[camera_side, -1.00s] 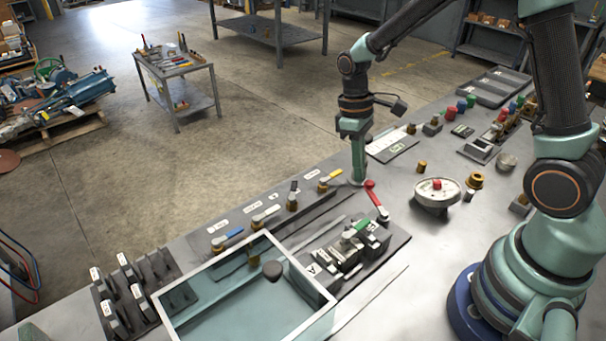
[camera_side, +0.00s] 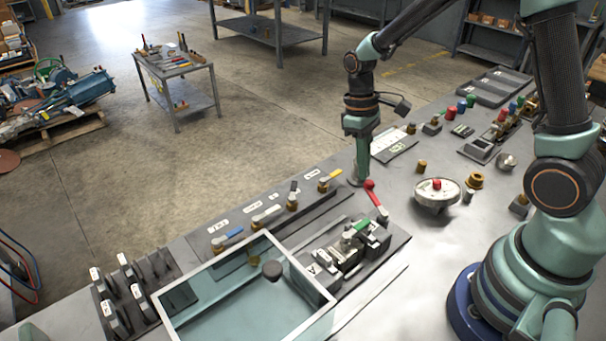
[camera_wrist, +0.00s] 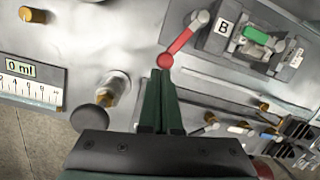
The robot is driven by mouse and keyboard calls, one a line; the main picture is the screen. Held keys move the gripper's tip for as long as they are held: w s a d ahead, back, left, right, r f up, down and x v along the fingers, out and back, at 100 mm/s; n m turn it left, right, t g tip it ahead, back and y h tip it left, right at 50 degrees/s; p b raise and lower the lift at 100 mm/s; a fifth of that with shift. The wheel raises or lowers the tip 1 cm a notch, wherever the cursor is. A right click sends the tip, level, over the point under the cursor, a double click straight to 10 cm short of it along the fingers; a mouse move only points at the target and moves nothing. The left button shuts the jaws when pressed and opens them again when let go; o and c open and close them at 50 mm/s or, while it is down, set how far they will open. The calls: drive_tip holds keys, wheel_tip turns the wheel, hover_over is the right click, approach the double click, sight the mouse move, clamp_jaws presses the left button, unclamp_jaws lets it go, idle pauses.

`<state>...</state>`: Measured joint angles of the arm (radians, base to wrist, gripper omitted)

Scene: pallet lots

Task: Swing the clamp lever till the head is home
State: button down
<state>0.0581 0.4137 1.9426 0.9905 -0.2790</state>
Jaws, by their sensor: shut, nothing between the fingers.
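A red-handled lever (camera_side: 375,198) slants up and left from its grey pivot (camera_side: 383,215) at the corner of the dark fixture plate. In the wrist view the red lever (camera_wrist: 181,41) has a rounded free end just beyond my fingertips. My gripper (camera_side: 356,182) is low over the bench, just left of that end, with its fingers shut and empty. In the wrist view my gripper (camera_wrist: 159,73) is close to the red end; I cannot tell whether they touch. A green-handled part (camera_wrist: 256,35) sits beside label B. I cannot make out the clamp head.
A pale-rimmed tray (camera_side: 205,279) stands at the front. Several small valves, one with a yellow handle (camera_side: 330,180), line the bench's far edge. A round dial (camera_side: 437,194) with a red knob stands right of the lever. In the wrist view a dark round knob (camera_wrist: 91,118) is left of my fingers.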

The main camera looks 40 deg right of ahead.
drive_tip(key=shift+s+d+m, duration=0.2)
drive_tip(key=shift+d+m, duration=0.2)
drive_tip(key=shift+m, duration=0.1)
drive_tip(key=s+d+m, duration=0.5)
drive_tip(key=s+m, duration=0.2)
drive_tip(key=m, duration=0.2)
drive_tip(key=shift+d, duration=0.2)
idle(0.4)
drive_tip(key=shift+s, duration=0.15)
drive_tip(key=shift+a, duration=0.1)
idle(0.5)
